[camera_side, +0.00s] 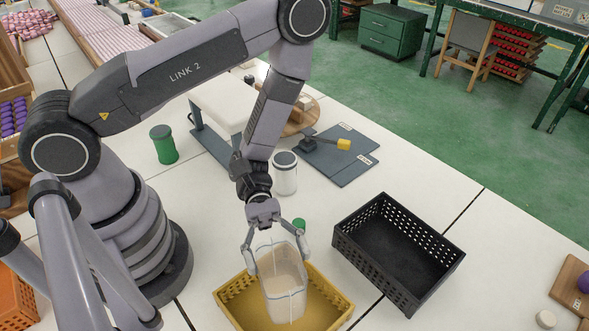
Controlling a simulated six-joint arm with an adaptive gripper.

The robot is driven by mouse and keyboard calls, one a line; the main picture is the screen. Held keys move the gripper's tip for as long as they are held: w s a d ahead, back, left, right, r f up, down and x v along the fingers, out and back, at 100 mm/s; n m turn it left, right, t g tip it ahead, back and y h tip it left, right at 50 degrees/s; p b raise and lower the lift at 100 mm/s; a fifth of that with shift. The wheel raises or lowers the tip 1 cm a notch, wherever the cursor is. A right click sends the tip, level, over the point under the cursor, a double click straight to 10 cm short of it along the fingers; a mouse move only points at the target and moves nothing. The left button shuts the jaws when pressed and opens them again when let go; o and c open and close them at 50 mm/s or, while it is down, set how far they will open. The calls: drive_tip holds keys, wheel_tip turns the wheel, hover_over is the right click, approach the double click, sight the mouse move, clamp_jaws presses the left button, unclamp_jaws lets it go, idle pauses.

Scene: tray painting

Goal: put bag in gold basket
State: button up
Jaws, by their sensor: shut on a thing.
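The bag (283,290) is a translucent, upright pouch with pale contents and a thin white tie around it. My gripper (277,254) points down and is shut on the upper part of the bag, one finger on each side. The gold basket (232,298) is a yellow perforated crate at the bottom centre. The bag's lower part appears within the basket's outline, between its walls. I cannot tell whether the bag's bottom touches the basket floor.
An empty black perforated crate (353,260) stands right of the gold basket. A small green object (299,224) sits just behind my gripper.

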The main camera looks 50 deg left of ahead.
sight(274, 260)
drive_tip(key=shift+f, duration=2.8)
drive_tip(key=o, duration=0.9)
drive_tip(key=shift+f, duration=0.1)
drive_tip(key=shift+o, duration=0.2)
